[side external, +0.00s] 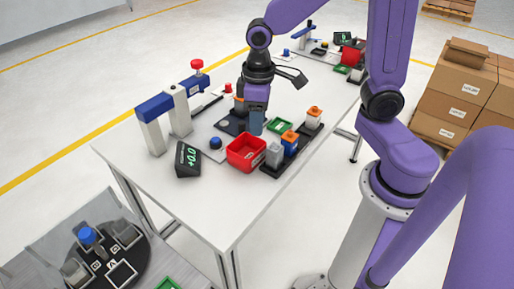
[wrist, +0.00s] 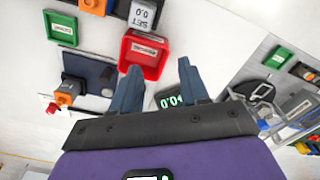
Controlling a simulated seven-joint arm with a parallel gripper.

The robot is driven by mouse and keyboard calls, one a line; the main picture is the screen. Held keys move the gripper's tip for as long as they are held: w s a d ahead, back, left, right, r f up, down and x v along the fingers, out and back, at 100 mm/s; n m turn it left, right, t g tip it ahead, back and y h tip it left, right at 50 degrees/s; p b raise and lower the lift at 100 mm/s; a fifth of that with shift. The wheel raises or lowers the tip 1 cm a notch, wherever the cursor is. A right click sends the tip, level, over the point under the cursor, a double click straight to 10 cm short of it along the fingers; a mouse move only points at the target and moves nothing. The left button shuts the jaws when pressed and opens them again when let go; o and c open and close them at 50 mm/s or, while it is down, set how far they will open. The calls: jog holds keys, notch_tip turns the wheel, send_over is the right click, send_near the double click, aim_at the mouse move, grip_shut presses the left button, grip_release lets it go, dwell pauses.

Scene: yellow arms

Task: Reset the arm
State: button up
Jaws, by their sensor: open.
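My gripper (side external: 256,127) points down above the white table (side external: 225,200), just behind the red bin (side external: 246,166). In the wrist view its two blue-grey fingers (wrist: 160,84) are spread apart with nothing between them. My purple arm reaches in from the right and bends down over the table. The red bin also shows in the wrist view (wrist: 142,66), beyond the fingertips. The exact height of the fingertips above the table is hard to tell.
A display (side external: 188,160) and a blue button (side external: 215,143) stand left of the bin. A blue-and-white press frame (side external: 153,112) stands further left. Orange-topped blocks (side external: 290,142) and a green tray (side external: 279,126) lie at the right. The table's front is clear.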

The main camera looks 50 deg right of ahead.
jog(key=s+d+r+n, duration=0.1)
jog(key=s+n, duration=0.5)
jog(key=s, duration=1.1)
jog(key=shift+r+n, duration=0.4)
jog(key=shift+r, duration=0.25)
